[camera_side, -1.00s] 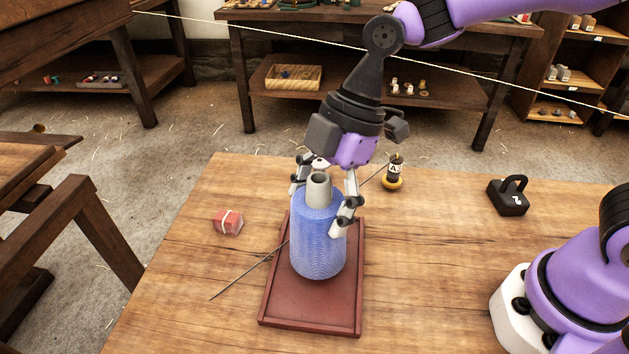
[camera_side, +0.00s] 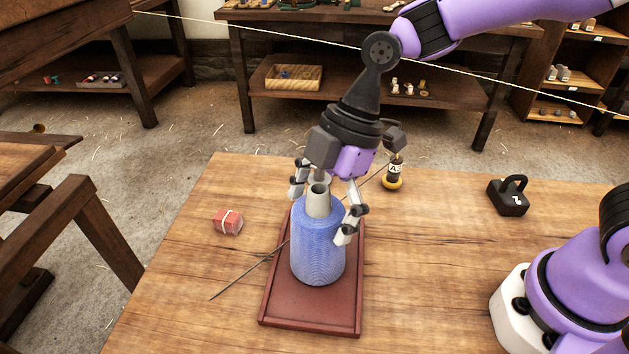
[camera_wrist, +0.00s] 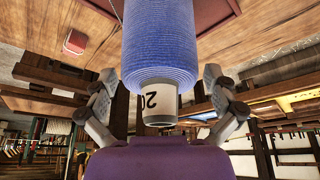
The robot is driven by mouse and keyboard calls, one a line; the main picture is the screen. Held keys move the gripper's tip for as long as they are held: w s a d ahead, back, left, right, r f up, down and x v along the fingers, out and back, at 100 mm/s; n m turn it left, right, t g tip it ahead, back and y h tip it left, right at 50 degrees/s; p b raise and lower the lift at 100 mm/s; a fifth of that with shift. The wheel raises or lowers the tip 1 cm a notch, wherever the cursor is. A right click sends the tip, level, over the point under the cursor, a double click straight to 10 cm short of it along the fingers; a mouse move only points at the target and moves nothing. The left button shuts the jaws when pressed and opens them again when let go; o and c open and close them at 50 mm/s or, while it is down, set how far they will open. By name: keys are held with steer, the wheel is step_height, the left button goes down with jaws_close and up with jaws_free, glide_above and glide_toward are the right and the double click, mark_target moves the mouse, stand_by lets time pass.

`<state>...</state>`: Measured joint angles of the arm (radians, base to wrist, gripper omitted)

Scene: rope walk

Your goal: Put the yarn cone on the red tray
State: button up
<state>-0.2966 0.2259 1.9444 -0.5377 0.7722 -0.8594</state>
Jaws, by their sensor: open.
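The blue yarn cone (camera_side: 318,245) stands upright on the red tray (camera_side: 310,312), toward its middle, with bare tray in front of it. Its pale tube top (camera_side: 318,204) sticks up between the fingers. My gripper (camera_side: 322,210) is open, with one finger on either side of the cone's upper part. In the wrist view the cone (camera_wrist: 160,50) hangs in the centre of the picture, with its marked tube end (camera_wrist: 159,103) nearest the palm. Both fingers of my gripper (camera_wrist: 158,95) show there with gaps beside the cone.
A thin rod (camera_side: 240,276) passes behind the cone across the table. A small red block (camera_side: 228,221) lies left of the tray. A dark labelled spool (camera_side: 393,174) with a yellow base and a black weight (camera_side: 509,196) stand to the right.

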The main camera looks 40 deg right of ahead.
steer(key=v, duration=1.2)
steer(key=s+d+f+m+t+h, duration=0.2)
steer(key=s+d+m, duration=0.1)
steer(key=d+m, duration=0.4)
steer(key=s+d+f+m+t+h, duration=0.2)
steer(key=d+m, duration=0.4)
steer(key=m, duration=0.5)
steer(key=shift+s+d+t+h, duration=0.3)
steer(key=shift+s+d+t, duration=0.1)
steer(key=shift+s+t, duration=0.45)
